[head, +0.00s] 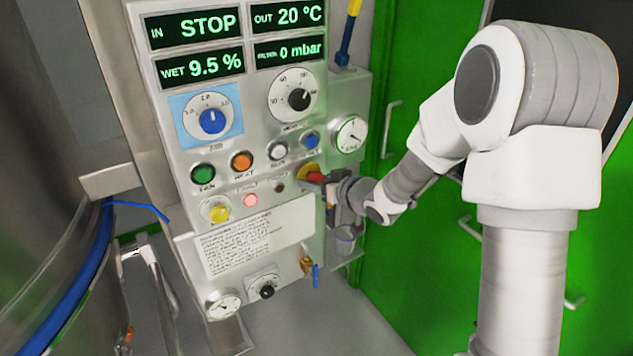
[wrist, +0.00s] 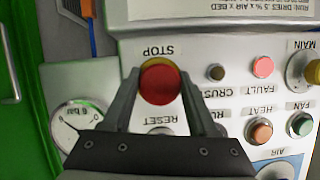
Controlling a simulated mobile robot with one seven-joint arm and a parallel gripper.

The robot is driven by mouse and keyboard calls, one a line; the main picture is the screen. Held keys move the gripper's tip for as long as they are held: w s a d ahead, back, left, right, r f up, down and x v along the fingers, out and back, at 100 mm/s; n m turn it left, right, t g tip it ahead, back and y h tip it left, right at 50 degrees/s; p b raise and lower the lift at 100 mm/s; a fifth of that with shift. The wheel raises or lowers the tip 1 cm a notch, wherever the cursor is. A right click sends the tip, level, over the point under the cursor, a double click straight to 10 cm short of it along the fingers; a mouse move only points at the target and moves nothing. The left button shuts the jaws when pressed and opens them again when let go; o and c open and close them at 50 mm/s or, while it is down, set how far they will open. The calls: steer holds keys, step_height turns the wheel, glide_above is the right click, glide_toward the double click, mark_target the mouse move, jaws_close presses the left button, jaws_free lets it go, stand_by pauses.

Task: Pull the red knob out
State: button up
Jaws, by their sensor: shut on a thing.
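The red knob (head: 316,177) is a round red button on a yellow base at the right of the control panel (head: 180,120). In the wrist view the red knob (wrist: 160,84) sits under the upside-down label STOP. My gripper (head: 325,180) reaches it from the right. In the wrist view my gripper (wrist: 160,88) has one finger on each side of the knob, shut on it. The head view hides part of the knob behind the fingers.
Near the knob are a blue button (head: 310,140), a white button (head: 278,150) and a pressure gauge (head: 350,134). A pink lit lamp (head: 250,200) is to the left. A valve with a blue handle (head: 315,275) hangs below. Green doors (head: 420,250) stand at the right.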

jaws_close()
steer(key=shift+s+d, duration=0.4)
steer(key=shift+s, duration=0.15)
steer(key=o, duration=1)
jaws_free()
steer(key=shift+s+d, duration=0.1)
steer(key=shift+s, duration=0.05)
steer(key=p+v, duration=0.1)
steer(key=v, duration=1.6)
steer(key=shift+r+p, duration=0.15)
steer(key=shift+p, duration=0.2)
